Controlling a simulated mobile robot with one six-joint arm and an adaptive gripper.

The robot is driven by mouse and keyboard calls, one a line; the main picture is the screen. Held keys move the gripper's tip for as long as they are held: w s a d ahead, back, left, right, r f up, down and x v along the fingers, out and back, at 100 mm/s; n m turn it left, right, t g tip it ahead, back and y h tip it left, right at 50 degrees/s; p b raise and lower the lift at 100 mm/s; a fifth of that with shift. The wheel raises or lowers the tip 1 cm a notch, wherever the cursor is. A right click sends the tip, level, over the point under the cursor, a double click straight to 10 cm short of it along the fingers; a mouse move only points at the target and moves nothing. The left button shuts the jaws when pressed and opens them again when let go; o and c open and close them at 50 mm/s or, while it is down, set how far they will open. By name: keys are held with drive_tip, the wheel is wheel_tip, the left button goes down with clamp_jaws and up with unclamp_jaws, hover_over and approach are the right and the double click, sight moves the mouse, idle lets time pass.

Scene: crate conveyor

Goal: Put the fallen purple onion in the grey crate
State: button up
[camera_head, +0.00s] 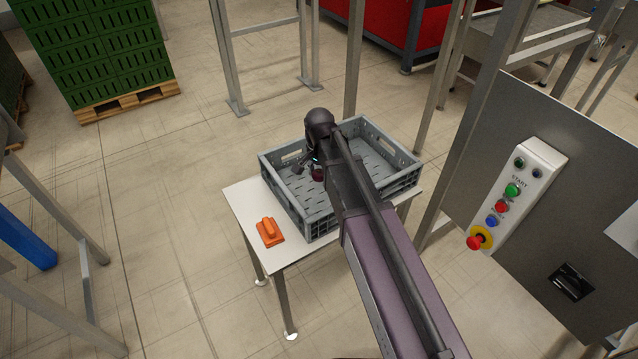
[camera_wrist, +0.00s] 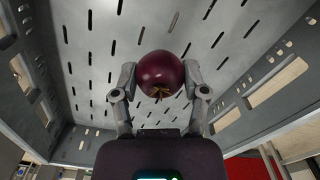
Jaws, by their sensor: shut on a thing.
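The purple onion (camera_wrist: 160,74) is a dark round bulb between the two fingers of my gripper (camera_wrist: 160,84) in the wrist view. Both fingers touch its sides, and the gripper is shut on it. Its dry root or stem end faces the camera. In the head view the onion (camera_head: 318,173) shows as a small dark red patch beside my gripper (camera_head: 311,168), over the inside of the grey crate (camera_head: 290,208). The slotted crate floor (camera_wrist: 95,35) fills the wrist view behind the onion. I cannot tell whether the onion touches the floor. My arm hides part of the crate.
The crate stands on a small white table (camera_head: 246,200). An orange handled tool (camera_head: 269,232) lies on the table's front left. A control panel with buttons (camera_head: 516,190) and metal posts stand to the right. Green stacked crates (camera_head: 95,45) stand on a pallet at the back left.

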sight(319, 188)
drive_tip(key=shift+f+b, duration=1.9)
drive_tip(key=shift+f, duration=0.15)
drive_tip(key=o, duration=1.1)
wheel_tip(319, 188, up, 12)
drive_tip(key=p, duration=1.2)
drive_tip(key=shift+r, duration=0.2)
